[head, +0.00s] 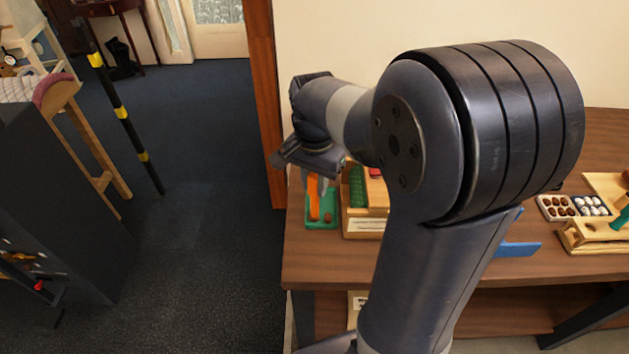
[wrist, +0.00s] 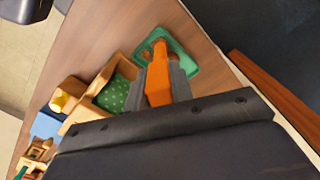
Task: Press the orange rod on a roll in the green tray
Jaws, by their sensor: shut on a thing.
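My gripper (head: 317,183) is shut on the orange rod (head: 313,203) and points down at the left end of the table. In the wrist view the orange rod (wrist: 157,86) stands out between the two grey fingers of my gripper (wrist: 162,88). The green tray (head: 311,225) lies below the rod; it also shows in the wrist view (wrist: 188,66). A small brown roll (head: 328,216) is in the tray, beside the rod in the head view. In the wrist view a brown roll (wrist: 146,54) shows near the rod's far end. I cannot tell whether the rod touches a roll.
A wooden box with a green inside (wrist: 115,92) stands close beside the tray. Farther right on the wooden table (head: 450,270) are a blue piece (head: 519,249), a box of brown and white balls (head: 573,207) and a wooden stand (head: 598,237). My arm hides the table's middle.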

